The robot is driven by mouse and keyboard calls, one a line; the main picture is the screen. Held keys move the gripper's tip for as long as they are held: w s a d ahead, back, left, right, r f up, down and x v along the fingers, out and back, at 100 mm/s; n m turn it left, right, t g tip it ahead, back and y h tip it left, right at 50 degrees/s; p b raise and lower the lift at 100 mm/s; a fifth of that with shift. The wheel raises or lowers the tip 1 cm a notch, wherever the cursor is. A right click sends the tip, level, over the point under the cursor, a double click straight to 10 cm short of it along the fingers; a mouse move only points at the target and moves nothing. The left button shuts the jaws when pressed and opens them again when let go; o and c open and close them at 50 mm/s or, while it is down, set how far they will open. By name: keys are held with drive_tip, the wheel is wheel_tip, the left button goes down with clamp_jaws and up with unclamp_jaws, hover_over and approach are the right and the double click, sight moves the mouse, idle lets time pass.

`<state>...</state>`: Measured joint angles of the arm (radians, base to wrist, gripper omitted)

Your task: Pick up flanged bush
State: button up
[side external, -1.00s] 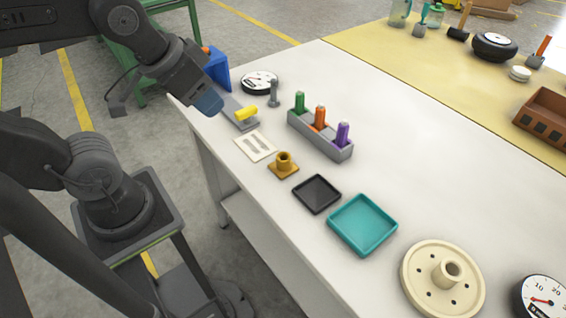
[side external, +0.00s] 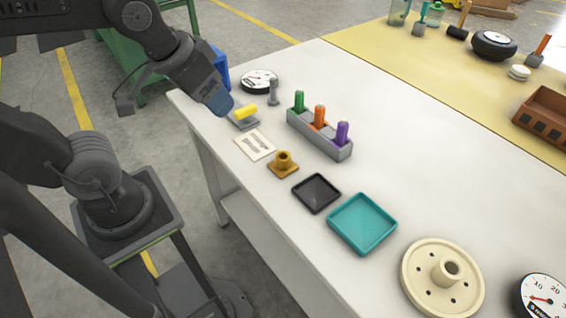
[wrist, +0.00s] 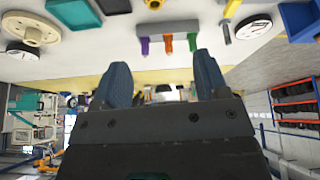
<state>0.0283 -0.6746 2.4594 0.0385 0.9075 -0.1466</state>
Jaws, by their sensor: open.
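The flanged bush (side external: 283,163) is bronze-coloured, with a square flange flat on the white table and its round collar upright. It stands between a white slotted plate (side external: 255,145) and a small black tray (side external: 316,193). In the wrist view the bush (wrist: 154,4) shows at the top edge, partly cut off. My gripper (side external: 219,100) is above the table's left part, up and left of the bush and apart from it. In the wrist view my gripper (wrist: 163,78) has its two blue fingers spread, with nothing between them.
A grey holder (side external: 335,148) with green, orange and purple pegs stands right of the bush. A yellow-topped piece (side external: 245,112) lies close by my gripper. A teal tray (side external: 362,224) and a cream flanged wheel (side external: 442,279) are nearer. The table's right middle is clear.

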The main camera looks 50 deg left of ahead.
drive_tip(key=w+d+f+n+g+y, duration=0.2)
drive_tip(key=w+f+n, duration=0.2)
drive_tip(key=w+n, duration=0.25)
drive_tip(key=n+g+y, duration=0.2)
drive_tip(key=n, duration=0.4)
approach(283, 156)
drive_tip(key=f, duration=0.1)
drive_tip(key=a+f, duration=0.1)
drive_tip(key=f, duration=0.1)
drive_tip(key=shift+s+a+f+t, duration=0.1)
drive_tip(key=shift+s+a+t, duration=0.1)
drive_tip(key=shift+a+t, duration=0.1)
drive_tip(key=shift+d+x, duration=0.15)
drive_tip(key=shift+x, duration=1.15)
drive_tip(key=shift+d+x, duration=0.2)
drive_tip(key=shift+x, duration=1.1)
drive_tip(key=shift+f, duration=0.15)
drive_tip(key=shift+c, duration=0.2)
drive_tip(key=c, duration=1.1)
